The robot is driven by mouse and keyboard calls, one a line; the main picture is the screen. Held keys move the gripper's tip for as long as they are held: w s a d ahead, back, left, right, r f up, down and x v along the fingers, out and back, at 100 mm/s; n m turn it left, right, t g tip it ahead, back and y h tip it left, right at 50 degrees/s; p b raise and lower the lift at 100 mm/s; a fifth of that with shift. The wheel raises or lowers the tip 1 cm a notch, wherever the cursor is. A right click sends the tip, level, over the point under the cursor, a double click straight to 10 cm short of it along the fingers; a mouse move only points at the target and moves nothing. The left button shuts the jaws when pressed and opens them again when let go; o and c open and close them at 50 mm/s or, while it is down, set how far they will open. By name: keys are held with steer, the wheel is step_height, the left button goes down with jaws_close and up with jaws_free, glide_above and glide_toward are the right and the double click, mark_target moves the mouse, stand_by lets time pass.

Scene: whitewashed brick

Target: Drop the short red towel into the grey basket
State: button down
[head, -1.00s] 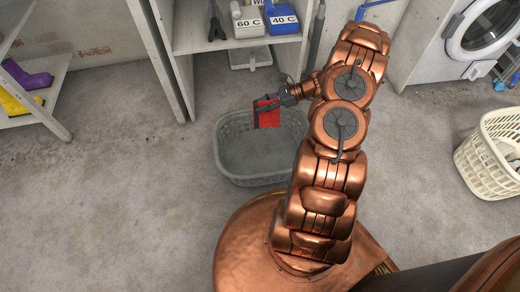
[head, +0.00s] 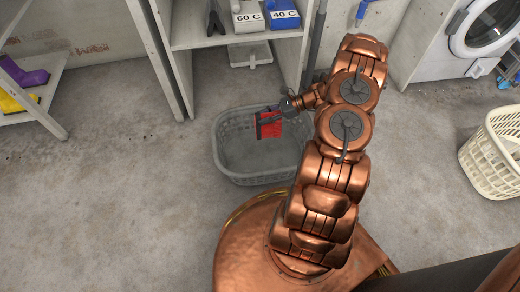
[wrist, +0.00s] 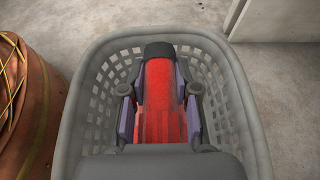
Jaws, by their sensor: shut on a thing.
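The short red towel (head: 269,129) is held in my gripper (head: 266,114) above the grey basket (head: 236,174) in the head view. In the wrist view the towel (wrist: 165,100) lies between the two fingers of my gripper (wrist: 160,88), which is shut on it. The towel has a dark band at its far end. The grey basket's rim (wrist: 88,75) surrounds the gripper and towel in the wrist view. The basket is an open plastic one with slotted walls and stands on the floor. The part of its inside under the towel is hidden.
A shelf unit with a white 60 C box (head: 249,18) and a blue 40 C box (head: 284,16) stands behind the basket. A cream basket (head: 490,155) is at the right near a washing machine (head: 488,28). The concrete floor (head: 110,190) at left is clear.

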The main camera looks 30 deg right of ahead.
steer(key=c, duration=0.8)
jaws_free()
steer(key=v, duration=1.2)
